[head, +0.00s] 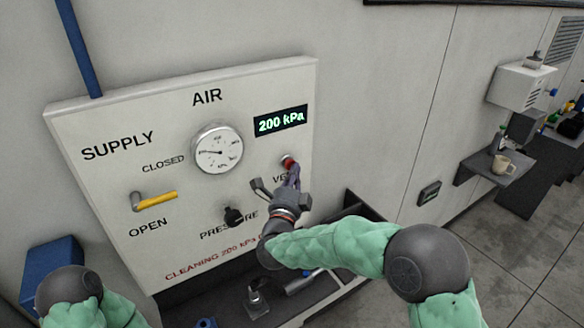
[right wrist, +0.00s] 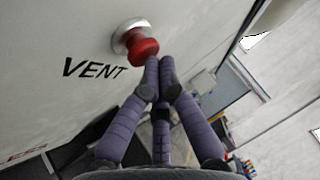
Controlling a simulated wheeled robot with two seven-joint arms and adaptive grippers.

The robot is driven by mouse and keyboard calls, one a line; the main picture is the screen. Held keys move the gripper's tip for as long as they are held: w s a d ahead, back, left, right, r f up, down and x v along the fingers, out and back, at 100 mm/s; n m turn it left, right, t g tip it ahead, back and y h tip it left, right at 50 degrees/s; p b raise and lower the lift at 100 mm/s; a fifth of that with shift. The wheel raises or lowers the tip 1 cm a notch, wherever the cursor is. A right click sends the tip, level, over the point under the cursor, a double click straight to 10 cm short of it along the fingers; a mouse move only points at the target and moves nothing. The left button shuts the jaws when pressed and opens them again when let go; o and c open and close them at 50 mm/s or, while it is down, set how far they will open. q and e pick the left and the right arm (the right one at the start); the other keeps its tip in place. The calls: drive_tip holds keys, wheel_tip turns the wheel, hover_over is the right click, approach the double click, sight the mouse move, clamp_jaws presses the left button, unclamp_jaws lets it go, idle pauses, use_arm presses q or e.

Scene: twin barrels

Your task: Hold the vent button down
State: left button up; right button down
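The vent button, a red knob on a bright metal collar, is on the white air panel (head: 110,240). In the head view the button (head: 287,161) sits above the partly hidden VENT label. In the right wrist view the button (right wrist: 143,47) stands out from the panel. My right gripper (head: 293,172) has its purple fingers drawn together and empty. In the right wrist view the fingertips (right wrist: 160,64) are at the button's lower right edge; I cannot tell whether they touch it. The button does not look pressed in. My left gripper is out of view.
The panel has a round gauge (head: 217,147), a display (head: 280,121) reading 200 kPa, a yellow supply lever (head: 157,198) and a black pressure knob (head: 233,216). A dark bench (head: 230,300) lies below. A shelf with a mug (head: 502,163) is at right.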

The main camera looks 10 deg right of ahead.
drive_tip(key=shift+w, duration=0.1)
idle(0.7)
drive_tip(key=shift+s+d+b, duration=0.25)
drive_tip(key=shift+s+b, duration=0.45)
drive_tip(key=shift+s, duration=0.1)
drive_tip(key=s, duration=0.1)
drive_tip(key=s+d+b, duration=0.1)
drive_tip(key=s, duration=0.1)
drive_tip(key=s+b, duration=0.1)
drive_tip(key=shift+s+d, duration=0.35)
drive_tip(key=shift+s, duration=0.05)
drive_tip(key=shift+f, duration=0.1)
